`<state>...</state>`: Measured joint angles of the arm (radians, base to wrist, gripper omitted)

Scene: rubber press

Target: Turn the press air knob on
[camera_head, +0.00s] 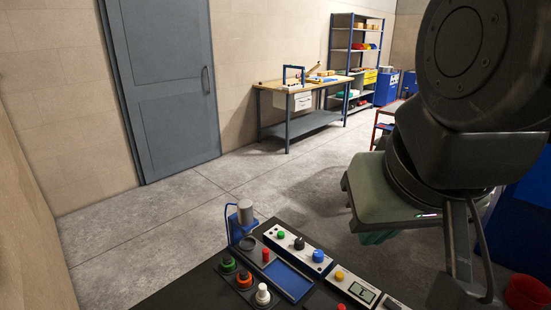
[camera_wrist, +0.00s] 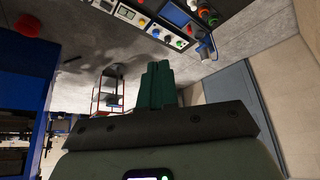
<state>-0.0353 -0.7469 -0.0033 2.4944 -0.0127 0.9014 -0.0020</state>
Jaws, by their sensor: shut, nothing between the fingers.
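The press control panel is a light strip (camera_head: 288,247) on the dark bench at the bottom of the head view. It carries a green button (camera_head: 280,234), a black knob (camera_head: 299,243) and a blue knob (camera_head: 318,255). I cannot tell which knob is the air knob, nor read its setting. The panel shows small and turned around at the top of the wrist view (camera_wrist: 165,36). My gripper (camera_wrist: 158,64) has green fingers shut together and empty. In the head view its fingertips (camera_head: 376,238) show below the grey-green hand, right of the panel and apart from it.
A blue press with a grey cylinder (camera_head: 245,212) stands at the panel's left. Nearby are a red-topped button (camera_head: 244,280), a white knob (camera_head: 263,295) and a second panel with a yellow button (camera_head: 339,275). A workbench (camera_head: 290,88) and a door stand farther back.

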